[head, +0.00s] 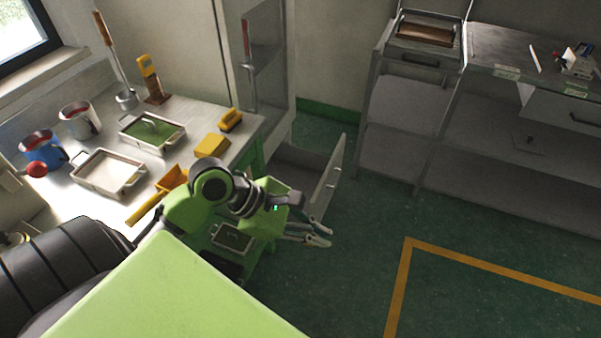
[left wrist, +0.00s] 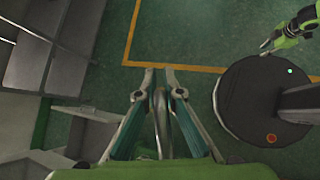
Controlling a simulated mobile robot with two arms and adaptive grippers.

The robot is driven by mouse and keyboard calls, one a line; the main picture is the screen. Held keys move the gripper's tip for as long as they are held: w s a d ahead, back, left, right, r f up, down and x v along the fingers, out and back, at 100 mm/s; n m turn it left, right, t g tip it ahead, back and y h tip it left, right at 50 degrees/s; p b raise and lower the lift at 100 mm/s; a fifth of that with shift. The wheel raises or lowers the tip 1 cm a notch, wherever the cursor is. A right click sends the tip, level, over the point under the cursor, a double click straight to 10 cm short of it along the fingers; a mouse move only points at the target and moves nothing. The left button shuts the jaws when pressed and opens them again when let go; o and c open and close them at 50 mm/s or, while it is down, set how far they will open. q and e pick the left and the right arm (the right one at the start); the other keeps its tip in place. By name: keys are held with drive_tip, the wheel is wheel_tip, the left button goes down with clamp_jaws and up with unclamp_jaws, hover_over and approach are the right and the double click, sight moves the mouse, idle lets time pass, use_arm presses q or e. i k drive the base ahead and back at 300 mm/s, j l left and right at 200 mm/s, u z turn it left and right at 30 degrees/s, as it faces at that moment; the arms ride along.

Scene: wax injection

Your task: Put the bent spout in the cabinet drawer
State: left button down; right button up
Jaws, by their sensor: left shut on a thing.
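My left gripper (head: 322,240) is in the lower middle of the head view, in front of the open cabinet drawer (head: 328,182). In the left wrist view my left gripper (left wrist: 158,72) is shut on a thin grey metal piece (left wrist: 160,122), which looks like the bent spout. Its bend is mostly hidden between the fingers. The drawer is pulled out, and its visible inside looks empty. The drawer also seems to show at the lower left of the left wrist view (left wrist: 85,128). My right gripper (left wrist: 268,43) is small at the upper right there; its opening is unclear.
A workbench (head: 215,112) on the left holds metal trays (head: 105,190), pots (head: 78,122) and yellow blocks (head: 212,145). Grey shelving (head: 400,125) and a metal table (head: 490,50) stand at the back right. The green floor (head: 480,225) with a yellow line is clear.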

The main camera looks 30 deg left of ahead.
sight(302, 187)
drive_tip(key=i+l, duration=0.1)
drive_tip(key=i, duration=1.75)
drive_tip(key=j+u, duration=0.05)
drive_tip(key=j, duration=0.05)
